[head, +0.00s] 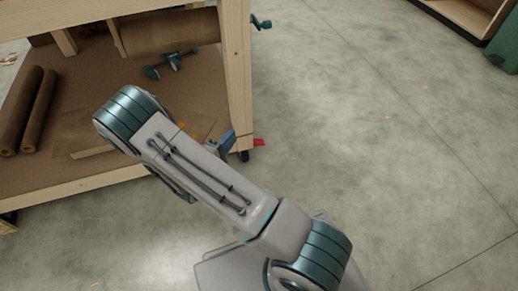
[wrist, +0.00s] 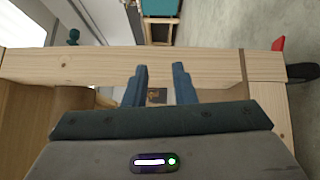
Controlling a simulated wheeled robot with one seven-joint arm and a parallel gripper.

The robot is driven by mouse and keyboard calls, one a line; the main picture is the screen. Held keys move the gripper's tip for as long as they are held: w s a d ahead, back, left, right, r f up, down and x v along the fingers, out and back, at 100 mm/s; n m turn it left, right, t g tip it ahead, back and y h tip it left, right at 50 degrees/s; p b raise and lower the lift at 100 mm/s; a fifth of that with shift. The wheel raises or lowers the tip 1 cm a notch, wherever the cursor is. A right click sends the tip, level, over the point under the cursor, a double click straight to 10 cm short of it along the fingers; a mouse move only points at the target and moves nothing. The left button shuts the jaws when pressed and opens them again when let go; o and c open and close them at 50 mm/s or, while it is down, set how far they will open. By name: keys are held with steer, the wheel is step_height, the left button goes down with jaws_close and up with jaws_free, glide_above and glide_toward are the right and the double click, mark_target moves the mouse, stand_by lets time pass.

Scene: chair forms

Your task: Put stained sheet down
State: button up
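My gripper (wrist: 161,72) shows in the wrist view with its two blue-grey fingers apart, in front of a light wooden rail (wrist: 85,66). Nothing is clearly held between them; a small dark and brown patch (wrist: 157,95) shows through the gap, too small to identify. In the head view my arm covers most of the gripper, by the bench's corner post. A flat tan sheet-like piece (head: 88,132) lies on the bench's lower shelf; I cannot tell whether it is the stained sheet.
The wooden bench (head: 236,60) has a brown lower shelf (head: 95,85) with dark rolls (head: 22,110), a large brown roll (head: 170,32) and teal tools (head: 165,66). A red piece (head: 259,142) shows by the corner post. Concrete floor (head: 380,130) to the right is clear.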

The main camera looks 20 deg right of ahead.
steer(key=s+d+r+m+g+y, duration=0.4)
steer(key=s+d+r+m+g, duration=0.45)
steer(key=s+r+g, duration=0.4)
steer(key=s+a+r+t+y, duration=0.2)
steer(key=s+a+r+y, duration=0.4)
steer(key=s+y, duration=0.3)
steer(key=shift+r+y, duration=0.6)
steer(key=shift+r, duration=0.15)
steer(key=shift+s+a+r+t, duration=0.1)
steer(key=shift+a+r+t, duration=0.05)
steer(key=shift+t, duration=0.1)
jaws_close()
